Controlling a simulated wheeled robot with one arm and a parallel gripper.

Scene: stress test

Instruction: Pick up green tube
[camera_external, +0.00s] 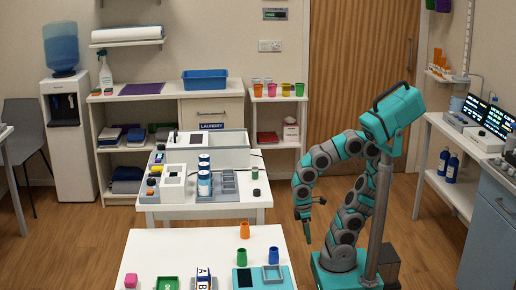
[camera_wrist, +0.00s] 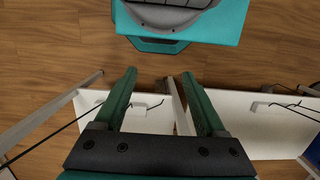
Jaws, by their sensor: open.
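A small green tube-like cup (camera_external: 242,256) stands upright on the white front table (camera_external: 170,248), below an orange one (camera_external: 244,230). I cannot tell which green piece is the task's tube. My gripper (camera_external: 304,225) hangs right of both tables, over the floor, apart from them. In the wrist view my gripper (camera_wrist: 158,75) has its two green fingers spread with nothing between them. No green tube shows in the wrist view.
A middle table (camera_external: 165,207) carries lab devices and blue-white bottles (camera_external: 204,178). Open wooden floor (camera_external: 285,205) lies between the tables and my arm.

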